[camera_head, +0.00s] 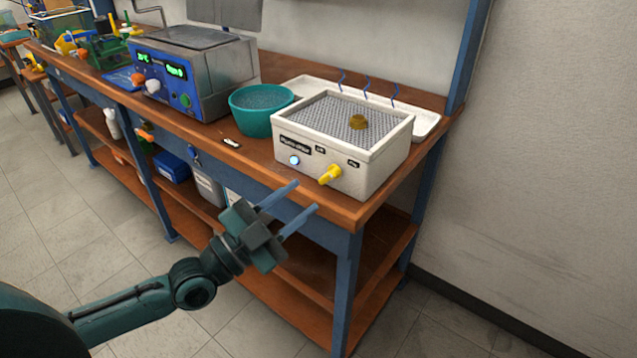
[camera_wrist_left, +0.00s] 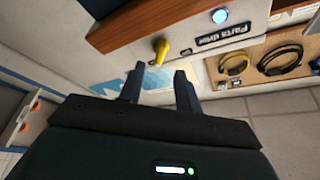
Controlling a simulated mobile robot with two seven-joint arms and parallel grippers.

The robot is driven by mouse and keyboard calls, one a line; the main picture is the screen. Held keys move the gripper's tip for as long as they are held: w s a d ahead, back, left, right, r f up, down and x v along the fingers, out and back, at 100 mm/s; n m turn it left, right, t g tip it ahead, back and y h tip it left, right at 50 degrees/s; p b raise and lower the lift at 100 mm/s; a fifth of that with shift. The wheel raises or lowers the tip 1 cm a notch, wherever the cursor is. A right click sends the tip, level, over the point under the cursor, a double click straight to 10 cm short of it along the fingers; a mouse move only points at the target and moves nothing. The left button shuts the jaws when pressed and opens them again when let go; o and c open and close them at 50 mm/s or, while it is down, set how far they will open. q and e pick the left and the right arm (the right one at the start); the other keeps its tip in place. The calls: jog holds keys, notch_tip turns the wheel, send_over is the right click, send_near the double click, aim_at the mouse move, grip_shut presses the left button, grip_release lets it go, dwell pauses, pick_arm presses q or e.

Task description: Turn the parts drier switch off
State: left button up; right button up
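The parts drier (camera_head: 352,140) is a white box with a mesh top at the right end of the bench. Its front has a yellow switch knob (camera_head: 330,174), a lit blue-white lamp (camera_head: 294,160) and small dark labels. In the left wrist view the yellow knob (camera_wrist_left: 160,48) shows just beyond the fingertips, near the upside-down "Parts drier" label (camera_wrist_left: 222,35). My left gripper (camera_head: 306,197) is open and empty, in front of and below the knob and apart from it. In the wrist view its two fingers (camera_wrist_left: 159,78) are spread. My right gripper is out of view.
A teal bowl (camera_head: 262,108) stands left of the drier, with a blue-and-steel device (camera_head: 196,72) beyond it. A white tray (camera_head: 426,124) is behind. The bench's front edge (camera_head: 345,212) lies close to my gripper.

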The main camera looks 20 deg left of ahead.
aim_at(325, 180)
pick_arm(q)
jog(key=shift+x, duration=2.6)
jog(key=shift+c, duration=0.4)
grip_shut()
